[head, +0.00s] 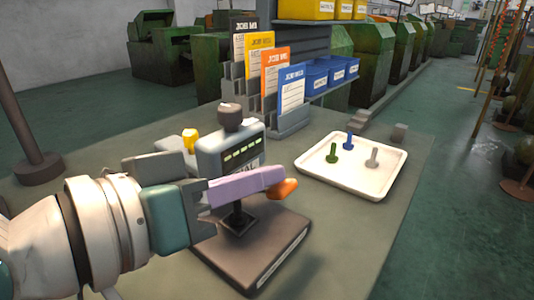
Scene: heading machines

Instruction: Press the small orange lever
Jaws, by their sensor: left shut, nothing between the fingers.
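The small orange lever (286,189) sticks out on the right, in front of a grey device (211,152) with a small lit display, a dark round knob (231,117) and a brown base plate (262,256). My left gripper (268,179) reaches in from the left. Its pale purple fingers are shut and empty, and their tips lie right at the lever, overlapping its left end in the picture. I cannot tell whether they touch it. The fingers and wrist hide the lever's inner end and part of the device. My right gripper is not in view.
A white tray (307,165) with green, blue and grey bolt-like pieces lies to the right. A card rack (285,118) and blue bins (316,76) stand behind. A yellow knob (190,138) is left of the device. The table's front right is clear.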

